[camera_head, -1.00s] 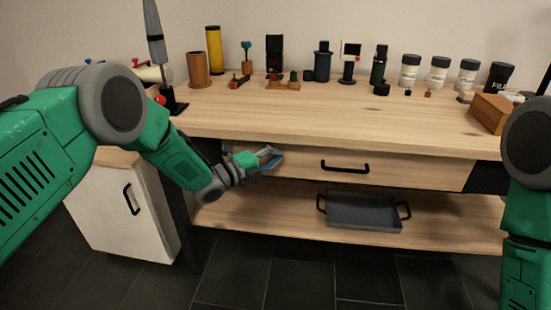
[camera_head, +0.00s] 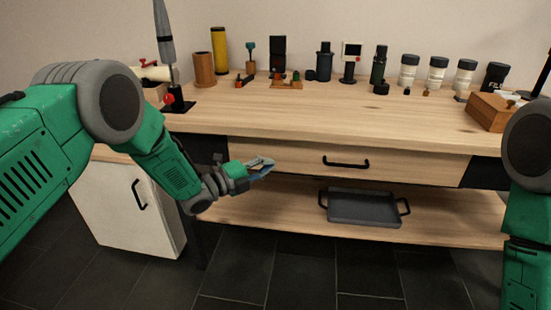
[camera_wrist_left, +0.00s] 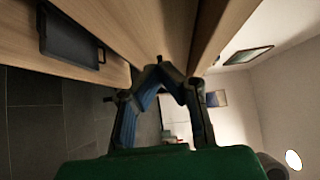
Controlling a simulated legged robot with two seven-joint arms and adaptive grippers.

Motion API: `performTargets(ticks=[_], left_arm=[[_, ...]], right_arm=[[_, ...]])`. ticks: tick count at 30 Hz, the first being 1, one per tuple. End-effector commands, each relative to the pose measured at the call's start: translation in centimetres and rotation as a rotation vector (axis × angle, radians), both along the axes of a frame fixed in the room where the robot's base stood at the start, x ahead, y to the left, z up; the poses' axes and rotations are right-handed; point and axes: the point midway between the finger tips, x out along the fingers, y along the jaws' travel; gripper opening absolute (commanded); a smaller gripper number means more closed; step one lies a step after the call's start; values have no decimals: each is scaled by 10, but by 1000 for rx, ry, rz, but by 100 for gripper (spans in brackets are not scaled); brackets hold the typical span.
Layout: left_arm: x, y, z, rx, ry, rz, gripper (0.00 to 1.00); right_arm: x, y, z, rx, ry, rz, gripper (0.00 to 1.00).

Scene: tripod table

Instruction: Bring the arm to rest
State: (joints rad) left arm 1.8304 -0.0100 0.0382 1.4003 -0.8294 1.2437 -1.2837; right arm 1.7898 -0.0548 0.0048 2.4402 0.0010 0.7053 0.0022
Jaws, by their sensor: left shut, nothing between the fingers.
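My left arm reaches in from the left in the head view. Its gripper (camera_head: 262,168) hangs in front of the left part of the wooden drawer (camera_head: 300,161), below the tabletop edge. The fingers are shut and hold nothing. In the left wrist view the gripper (camera_wrist_left: 160,72) shows with its fingertips together, near the wooden table edges. Whether it touches the drawer front cannot be told. My right arm shows at the right edge of the head view, but its gripper is out of the picture.
The tabletop (camera_head: 330,113) carries several bottles, jars and tools along its back. A dark tray (camera_head: 364,207) lies on the lower shelf (camera_head: 285,212). A white cabinet (camera_head: 115,212) stands at the left. A wooden box (camera_head: 490,112) sits at the right. Dark floor lies in front.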

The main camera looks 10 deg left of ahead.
Motion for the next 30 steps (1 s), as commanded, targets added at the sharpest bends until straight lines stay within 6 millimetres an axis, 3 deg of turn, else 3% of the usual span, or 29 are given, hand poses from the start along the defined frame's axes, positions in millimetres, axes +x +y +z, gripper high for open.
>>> performTargets(ticks=[6, 13, 17, 20, 24, 27, 30], left_arm=[[-27, 26, 3, 0, 1, 0, 0], [-44, 43, 0, -3, 11, 4, 0], [-62, 50, -20, -61, 195, 78, 0], [-101, 63, -55, -167, 521, 233, 0], [-190, 90, -104, -343, 1010, 559, 0], [-262, 109, -123, -451, 1283, 816, 0], [-335, 126, -128, -540, 1489, 1084, 0]], right_arm=[[0, 0, 14, 0, 1, 0, 46], [0, 0, 20, 0, 1, 0, 46], [-1, 0, 30, 0, 2, 0, 46], [0, 0, 46, 0, 2, 0, 46], [0, 0, 68, 0, 1, 0, 46], [0, 0, 80, 0, 1, 0, 46], [0, 0, 91, 0, 1, 0, 46]])
